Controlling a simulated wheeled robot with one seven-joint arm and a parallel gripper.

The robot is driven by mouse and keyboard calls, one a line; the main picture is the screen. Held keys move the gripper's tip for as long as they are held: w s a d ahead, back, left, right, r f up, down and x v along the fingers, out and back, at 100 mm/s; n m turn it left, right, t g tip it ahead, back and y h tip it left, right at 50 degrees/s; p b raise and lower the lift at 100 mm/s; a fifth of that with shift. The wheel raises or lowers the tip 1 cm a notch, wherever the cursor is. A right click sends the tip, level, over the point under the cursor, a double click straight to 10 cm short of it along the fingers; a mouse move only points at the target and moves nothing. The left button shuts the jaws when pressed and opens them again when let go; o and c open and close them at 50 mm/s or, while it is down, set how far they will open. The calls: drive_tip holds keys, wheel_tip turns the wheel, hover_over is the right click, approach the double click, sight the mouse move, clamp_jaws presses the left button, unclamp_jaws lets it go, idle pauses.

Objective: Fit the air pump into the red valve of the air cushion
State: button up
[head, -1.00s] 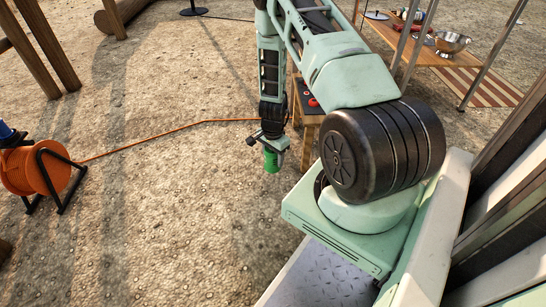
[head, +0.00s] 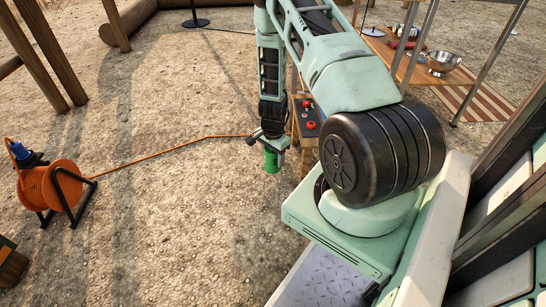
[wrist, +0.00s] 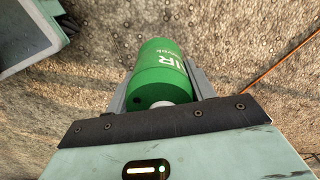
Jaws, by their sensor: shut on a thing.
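My gripper (head: 273,143) is shut on a green cylinder with white lettering, the air pump (head: 271,161), and holds it in the air over the gravel. In the wrist view the pump (wrist: 160,72) sits between the two grey fingers, with a white part at its near end. Right of the gripper in the head view, partly behind my arm, a dark flat thing with red round parts (head: 310,125) lies on a wooden stand. I cannot tell whether it is the air cushion or whether a red part is its valve. The pump is apart from it.
An orange cable reel (head: 52,188) stands at left, its orange cable (head: 150,158) running along the ground towards the stand. A wooden table (head: 430,72) with metal bowls stands back right, a striped mat (head: 490,95) beneath. Open gravel lies left of my arm.

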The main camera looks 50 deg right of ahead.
wheel_tip(320, 180, up, 11)
drive_tip(key=p, duration=0.8)
drive_tip(key=shift+p, duration=0.3)
drive_tip(key=shift+d, duration=0.1)
drive_tip(key=d+b, duration=0.5)
drive_tip(key=d, duration=2.1)
drive_tip(key=shift+d, duration=0.35)
drive_tip(key=shift+w, duration=0.1)
